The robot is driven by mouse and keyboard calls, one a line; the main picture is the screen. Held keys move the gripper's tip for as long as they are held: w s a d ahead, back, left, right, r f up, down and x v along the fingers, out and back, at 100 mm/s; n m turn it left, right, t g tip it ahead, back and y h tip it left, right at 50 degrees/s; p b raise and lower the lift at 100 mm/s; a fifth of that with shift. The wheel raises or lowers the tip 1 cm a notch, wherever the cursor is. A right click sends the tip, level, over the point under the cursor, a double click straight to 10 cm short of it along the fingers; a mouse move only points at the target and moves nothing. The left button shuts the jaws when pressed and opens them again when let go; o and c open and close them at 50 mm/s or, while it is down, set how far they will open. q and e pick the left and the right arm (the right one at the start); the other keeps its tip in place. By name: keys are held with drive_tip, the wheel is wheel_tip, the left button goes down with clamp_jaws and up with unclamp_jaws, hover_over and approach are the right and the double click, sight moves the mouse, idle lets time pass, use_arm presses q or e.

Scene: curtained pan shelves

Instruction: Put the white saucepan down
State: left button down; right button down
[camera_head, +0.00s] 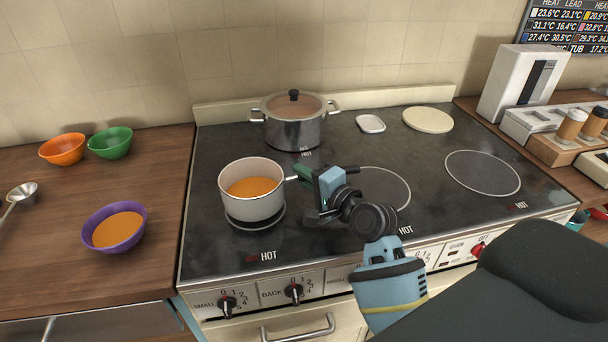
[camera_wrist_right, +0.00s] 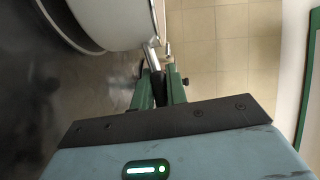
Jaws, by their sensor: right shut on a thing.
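The white saucepan (camera_head: 252,203) holds an orange liquid and is upright over the front left burner (camera_head: 256,221) of the stove. It looks slightly above the burner, though I cannot tell for sure whether it touches. My right gripper (camera_head: 303,175) is shut on the saucepan's handle, to the right of the pan. In the right wrist view the gripper (camera_wrist_right: 158,84) closes on the metal handle (camera_wrist_right: 151,56), with the white pan (camera_wrist_right: 115,18) at the top left. My left gripper is not in view.
A lidded steel pot (camera_head: 293,124) stands on the back left of the stove (camera_head: 330,257). A white dish (camera_head: 370,124) and a cream round plate (camera_head: 428,120) lie behind. A purple bowl (camera_head: 114,228) with orange contents sits on the left counter. The right burner (camera_head: 482,173) is clear.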

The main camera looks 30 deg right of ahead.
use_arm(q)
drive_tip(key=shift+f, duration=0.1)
use_arm(e)
drive_tip(key=shift+f, duration=0.55)
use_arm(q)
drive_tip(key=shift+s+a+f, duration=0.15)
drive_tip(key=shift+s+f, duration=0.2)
use_arm(e)
drive_tip(key=shift+f, duration=0.1)
use_arm(q)
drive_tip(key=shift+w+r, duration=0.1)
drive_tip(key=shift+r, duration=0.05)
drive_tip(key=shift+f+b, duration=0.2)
drive_tip(key=shift+b, duration=0.1)
use_arm(e)
drive_tip(key=shift+f, duration=0.35)
drive_tip(key=c, duration=1.4)
unclamp_jaws()
drive_tip(key=shift+o, duration=0.4)
drive_tip(key=shift+f, duration=0.15)
drive_tip(key=c, duration=0.4)
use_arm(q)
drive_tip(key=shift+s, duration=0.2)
